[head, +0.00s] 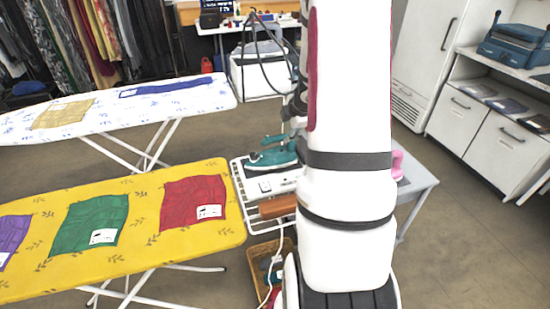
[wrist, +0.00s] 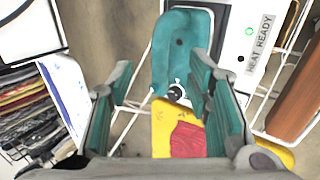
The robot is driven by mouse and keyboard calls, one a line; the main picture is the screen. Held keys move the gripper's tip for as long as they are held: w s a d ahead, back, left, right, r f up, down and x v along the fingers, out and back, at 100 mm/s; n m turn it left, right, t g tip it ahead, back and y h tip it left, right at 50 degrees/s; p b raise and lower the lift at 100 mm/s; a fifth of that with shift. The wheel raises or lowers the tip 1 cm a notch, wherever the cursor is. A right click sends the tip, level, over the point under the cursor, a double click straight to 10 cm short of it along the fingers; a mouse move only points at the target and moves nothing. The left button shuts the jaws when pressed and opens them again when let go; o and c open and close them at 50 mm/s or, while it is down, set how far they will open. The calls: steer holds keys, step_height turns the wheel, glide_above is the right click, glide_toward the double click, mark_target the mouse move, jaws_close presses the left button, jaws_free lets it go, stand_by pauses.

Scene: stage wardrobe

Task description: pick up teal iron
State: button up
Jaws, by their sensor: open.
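The teal iron (head: 272,155) sits on a white steam station beside the right end of the yellow ironing board. In the wrist view, its rounded teal part (wrist: 180,45) lies ahead of my gripper (wrist: 160,78), toward the right finger. My gripper is open, with its two teal-padded fingers spread and nothing held between them. In the head view, my arm hides most of the gripper, which is just above the iron. I cannot tell whether a finger touches the iron.
The station's label (wrist: 261,43) reads "HEAT READY", beside a green light. A white wire rack (head: 240,190) surrounds the station. A brown block (head: 277,206) lies in front. The yellow ironing board (head: 140,245) holds folded cloths; a white one (head: 190,100) stands behind.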

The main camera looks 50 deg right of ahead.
mark_target(281, 137)
steer(key=b+x, duration=0.1)
steer(key=x, duration=0.3)
steer(key=shift+a+b+x, duration=0.2)
steer(key=shift+b+x, duration=0.65)
steer(key=shift+x, duration=0.45)
steer(key=shift+a+b+x, duration=0.2)
steer(key=shift+b+x, duration=0.65)
steer(key=shift+x, duration=0.5)
steer(key=shift+w, duration=0.15)
steer(key=shift+r, duration=0.1)
jaws_close()
